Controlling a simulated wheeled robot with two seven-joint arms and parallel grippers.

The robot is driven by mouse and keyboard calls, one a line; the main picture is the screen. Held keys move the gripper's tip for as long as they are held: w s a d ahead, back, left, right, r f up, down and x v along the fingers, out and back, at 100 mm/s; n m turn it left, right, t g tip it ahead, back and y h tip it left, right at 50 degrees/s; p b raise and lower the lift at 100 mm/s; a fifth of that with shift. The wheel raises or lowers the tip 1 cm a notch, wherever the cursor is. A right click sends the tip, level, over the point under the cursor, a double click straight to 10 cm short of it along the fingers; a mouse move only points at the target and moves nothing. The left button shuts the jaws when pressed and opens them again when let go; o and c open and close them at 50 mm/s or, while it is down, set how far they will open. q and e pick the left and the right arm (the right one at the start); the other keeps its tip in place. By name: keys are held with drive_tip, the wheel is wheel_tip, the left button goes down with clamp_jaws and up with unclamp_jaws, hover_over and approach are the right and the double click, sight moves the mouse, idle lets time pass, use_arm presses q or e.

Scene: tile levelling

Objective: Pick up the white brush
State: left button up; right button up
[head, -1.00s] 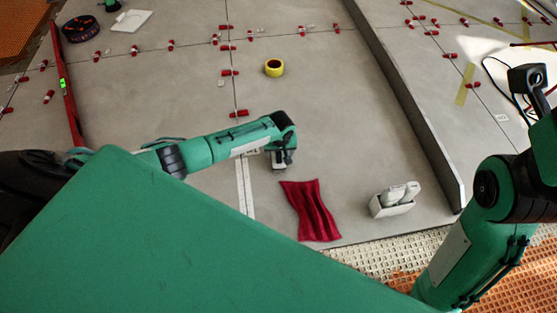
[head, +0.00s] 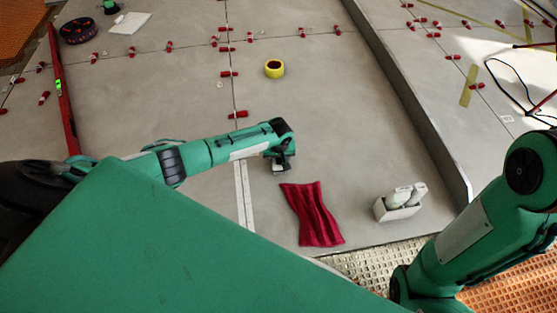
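A small white box (head: 396,210) stands near the front edge of the grey tiles, right of centre. Two white, rounded items (head: 404,195) stick up out of it, leaning right. I cannot tell whether either is the white brush. My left gripper (head: 279,167) points down above the tiles, left of the box and just beyond the red cloth. A small pale patch shows at its tip; I cannot tell whether its fingers are open or what the patch is. My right arm (head: 470,230) comes in at the right, but its gripper is not in view.
A crumpled red cloth (head: 311,214) lies between my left gripper and the box. A yellow tape roll (head: 274,68) lies farther back. Red levelling clips (head: 229,73) line the tile joints. A raised slab edge (head: 425,120) runs right of the box. A red level (head: 65,95) lies at left.

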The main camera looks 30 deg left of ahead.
use_arm(q)
drive_tip(key=c, duration=0.6)
